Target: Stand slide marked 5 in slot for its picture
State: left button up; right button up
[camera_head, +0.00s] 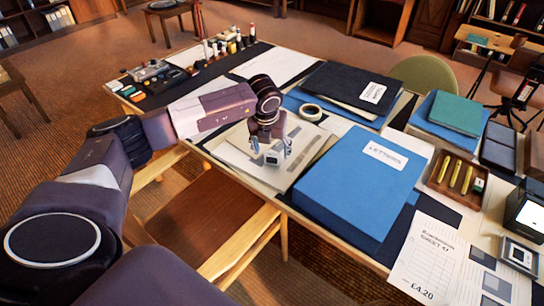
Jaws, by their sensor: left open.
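My left gripper (272,151) reaches in from the left and points down over papers on the drafting table. Its fingers are open. A small pale square with a darker centre (272,158), which looks like a slide, is between or just below the fingertips; I cannot tell whether they touch it. No number on it can be read. Another light-framed square piece (519,256) lies at the far right, also without a readable mark. I cannot make out a slide slot. My right gripper is not in view.
A thick blue folder labelled LETTERS (350,188) lies right of the gripper, with a dark folder (345,88) behind. A tape roll (311,112) sits between. A wooden tray of yellow pieces (435,181) and a printed sheet marked £4.20 (425,255) are at right. Bottles (228,47) line the back.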

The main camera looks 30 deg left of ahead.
pick_arm(q)
jog(key=shift+x, duration=0.95)
jog(key=shift+c, duration=0.2)
jog(key=c, duration=0.8)
jog(key=shift+r, duration=0.1)
jog(key=shift+c, duration=0.3)
